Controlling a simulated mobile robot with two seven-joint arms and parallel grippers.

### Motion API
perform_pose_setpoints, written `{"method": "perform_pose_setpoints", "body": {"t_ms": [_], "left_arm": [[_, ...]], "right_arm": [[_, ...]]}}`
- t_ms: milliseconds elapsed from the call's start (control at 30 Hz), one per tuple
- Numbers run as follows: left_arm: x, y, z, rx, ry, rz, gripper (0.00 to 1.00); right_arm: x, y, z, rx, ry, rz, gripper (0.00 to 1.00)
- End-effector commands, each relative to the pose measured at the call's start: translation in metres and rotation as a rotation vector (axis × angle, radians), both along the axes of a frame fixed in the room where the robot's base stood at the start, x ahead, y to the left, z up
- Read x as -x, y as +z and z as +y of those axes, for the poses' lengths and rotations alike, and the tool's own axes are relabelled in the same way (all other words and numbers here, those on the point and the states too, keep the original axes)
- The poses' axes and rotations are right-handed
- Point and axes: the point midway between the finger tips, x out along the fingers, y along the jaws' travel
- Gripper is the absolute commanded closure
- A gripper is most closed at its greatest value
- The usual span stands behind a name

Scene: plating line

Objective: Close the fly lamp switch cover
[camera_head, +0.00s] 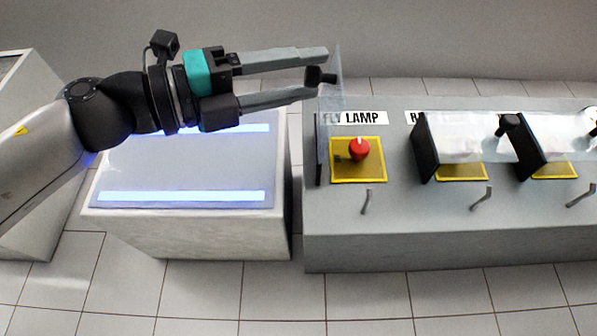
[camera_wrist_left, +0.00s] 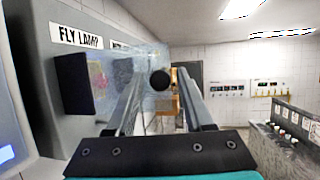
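The fly lamp switch is a red knob (camera_head: 359,149) on a yellow plate, beside the "FLY LAMP" label (camera_head: 362,118). Its clear cover (camera_head: 323,140) stands upright, swung open at the left side of the switch, so the red knob is exposed. A black handle knob (camera_head: 317,76) sits on the cover near its upper end; it also shows in the left wrist view (camera_wrist_left: 160,80). My left gripper (camera_head: 326,74) is open, its two fingers on either side of the black knob with visible gaps. Contact with the cover panel cannot be told. My right gripper is not in view.
Two neighbouring clear covers (camera_head: 470,137) lie lowered over yellow plates to the right. Small metal levers (camera_head: 367,200) stand along the front of the grey console (camera_head: 400,240). A lit box (camera_head: 185,170) stands left of the console, below my left arm.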

Motion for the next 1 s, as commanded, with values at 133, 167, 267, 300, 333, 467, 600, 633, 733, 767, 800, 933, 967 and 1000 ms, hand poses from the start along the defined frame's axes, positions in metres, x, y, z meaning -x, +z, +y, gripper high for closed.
{"method": "perform_pose_setpoints", "body": {"t_ms": [133, 167, 267, 300, 333, 467, 600, 633, 733, 767, 800, 933, 967, 1000], "left_arm": [[-0.0001, -0.0001, 0.0002, 0.0, 0.0, 0.0, 0.66], [-0.0001, -0.0001, 0.0002, 0.0, 0.0, 0.0, 0.7], [0.0, -0.0001, 0.0003, 0.0, 0.0, 0.0, 0.81], [-0.0001, -0.0001, 0.0003, 0.0, 0.0, 0.0, 0.85], [0.0, -0.0001, 0.0003, 0.0, 0.0, 0.0, 0.89], [-0.0001, -0.0001, 0.0003, 0.0, 0.0, 0.0, 1.0], [-0.0001, -0.0002, 0.0004, 0.0, 0.0, 0.0, 1.0], [-0.0001, -0.0002, 0.0004, 0.0, 0.0, 0.0, 1.0], [-0.0001, -0.0002, 0.0004, 0.0, 0.0, 0.0, 1.0], [-0.0001, -0.0002, 0.0004, 0.0, 0.0, 0.0, 1.0], [-0.0001, -0.0002, 0.0004, 0.0, 0.0, 0.0, 1.0], [-0.0001, -0.0002, 0.0004, 0.0, 0.0, 0.0, 1.0], [-0.0001, -0.0002, 0.0004, 0.0, 0.0, 0.0, 1.0], [-0.0001, -0.0002, 0.0004, -0.001, 0.0, 0.0, 1.0]], "right_arm": [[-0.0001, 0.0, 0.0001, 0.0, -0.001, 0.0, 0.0], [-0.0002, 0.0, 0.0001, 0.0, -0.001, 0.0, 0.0], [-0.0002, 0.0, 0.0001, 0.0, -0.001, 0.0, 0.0], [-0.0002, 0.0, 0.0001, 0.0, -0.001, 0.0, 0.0], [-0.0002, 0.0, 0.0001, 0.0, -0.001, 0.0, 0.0], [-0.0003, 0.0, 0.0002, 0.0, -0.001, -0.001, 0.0], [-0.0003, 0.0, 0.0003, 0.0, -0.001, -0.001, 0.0], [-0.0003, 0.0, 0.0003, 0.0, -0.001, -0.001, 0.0], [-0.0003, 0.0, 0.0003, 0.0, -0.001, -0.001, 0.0], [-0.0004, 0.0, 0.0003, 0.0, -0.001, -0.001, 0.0], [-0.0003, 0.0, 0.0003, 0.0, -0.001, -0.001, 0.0], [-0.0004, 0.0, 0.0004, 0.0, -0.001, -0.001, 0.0], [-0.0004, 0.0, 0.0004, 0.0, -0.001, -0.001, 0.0], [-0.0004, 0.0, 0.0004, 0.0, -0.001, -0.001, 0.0]]}}
